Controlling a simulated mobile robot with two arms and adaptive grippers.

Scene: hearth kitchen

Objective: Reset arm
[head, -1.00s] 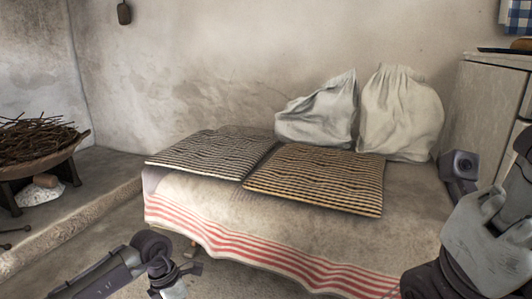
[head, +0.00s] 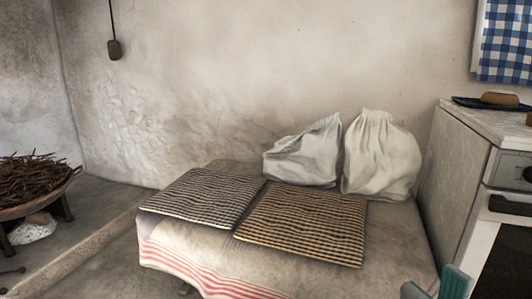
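Only the tips of my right gripper (head: 434,287) show, at the bottom right edge of the head view. Its two teal fingertips stand apart with a gap between them and nothing seen in it. They show in front of the right end of the cloth-covered bench (head: 395,240). The rest of the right gripper and its arm are cut off by the picture's edge. My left gripper and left arm are not in view.
Two checked cushions, one grey (head: 203,196) and one tan (head: 303,224), lie on the bench. Two white sacks (head: 381,157) lean behind them. A stove (head: 505,225) stands right. A bowl of twigs (head: 30,180) is left, with bare floor before the bench.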

